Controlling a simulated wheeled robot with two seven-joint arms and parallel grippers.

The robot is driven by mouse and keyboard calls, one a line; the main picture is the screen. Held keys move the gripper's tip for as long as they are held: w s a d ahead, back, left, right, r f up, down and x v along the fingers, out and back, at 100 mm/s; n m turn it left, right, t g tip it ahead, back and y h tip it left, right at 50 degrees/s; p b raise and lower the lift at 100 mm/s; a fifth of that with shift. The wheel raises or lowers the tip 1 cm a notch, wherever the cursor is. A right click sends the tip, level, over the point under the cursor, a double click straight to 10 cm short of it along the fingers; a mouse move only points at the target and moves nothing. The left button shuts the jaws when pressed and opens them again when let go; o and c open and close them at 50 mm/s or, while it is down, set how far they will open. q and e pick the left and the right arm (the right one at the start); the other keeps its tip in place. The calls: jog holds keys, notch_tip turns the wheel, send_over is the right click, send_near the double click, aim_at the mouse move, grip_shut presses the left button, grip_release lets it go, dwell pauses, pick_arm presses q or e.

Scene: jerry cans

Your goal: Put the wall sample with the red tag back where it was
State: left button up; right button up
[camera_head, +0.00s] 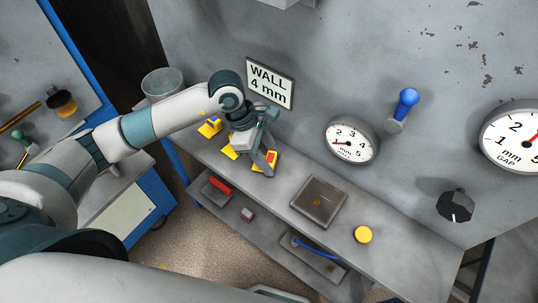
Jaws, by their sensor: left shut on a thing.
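My left gripper (260,156) reaches down over the grey shelf below the "WALL 4 mm" sign. It is shut on a small grey piece with a red tag (271,157), which looks like the wall sample. The fingers cover much of it. It is at or just above a yellow patch (258,168) on the shelf; I cannot tell whether it touches. My right gripper is not in view.
A square metal plate (318,201) and a yellow disc (363,235) are on the shelf to the right. The sign (269,84), a dial (351,141) and a blue-handled lever (404,105) are on the wall behind. A lower shelf holds a red item (220,185).

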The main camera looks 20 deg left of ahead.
pick_arm(q)
jog(key=shift+f, duration=0.25)
jog(key=shift+f, duration=0.1)
jog(key=o, duration=1.1)
jog(key=shift+a+r, duration=0.1)
jog(key=shift+r, duration=0.1)
